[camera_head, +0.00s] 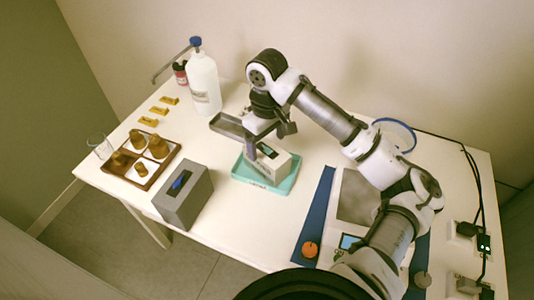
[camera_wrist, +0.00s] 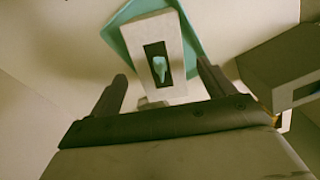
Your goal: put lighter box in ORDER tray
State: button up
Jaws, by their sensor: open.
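A pale box (camera_head: 268,166) with a dark window on top sits in the teal tray (camera_head: 284,188) near the table's middle. The tray's front lettering is too small to read. My gripper (camera_head: 268,137) is open just above and behind the box. In the wrist view the pale box (camera_wrist: 158,50) shows a teal piece in its dark window, and the teal tray (camera_wrist: 114,36) lies beneath it. My open fingers (camera_wrist: 163,90) show on either side of the box's near end; whether they touch it I cannot tell.
A grey box (camera_head: 188,200) with a blue item in its slot stands left of the tray. A scale-like device (camera_head: 355,205) and blue strips are right.

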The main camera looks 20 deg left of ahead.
notch_tip(320, 180, up, 6)
jog(key=shift+f, duration=0.15)
dwell(0.6)
